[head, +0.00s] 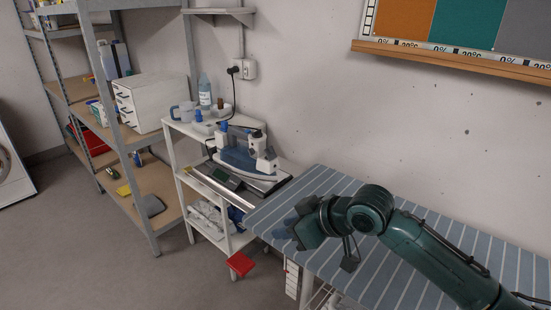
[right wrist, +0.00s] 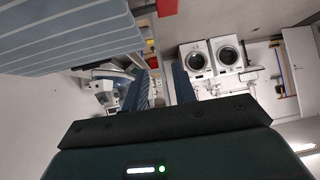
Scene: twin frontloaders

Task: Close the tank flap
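The white and blue steam iron station (head: 247,158) stands on the white side table beside the striped ironing board. It also shows in the right wrist view (right wrist: 107,88), left of my fingers. Its tank flap is too small to make out clearly, so I cannot tell how far it is open. My right gripper (head: 284,238) is over the near left end of the ironing board, apart from the station. In the right wrist view its two blue fingers (right wrist: 164,80) stand apart with nothing held between them. My left gripper is not in view.
The ironing board (head: 400,262) fills the lower right. The white side table (head: 177,128) also holds a jug (head: 183,113) and a bottle (head: 205,90). A metal shelf (head: 146,205) stands at left. A red piece (head: 240,264) juts out low before the table. The floor at lower left is clear.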

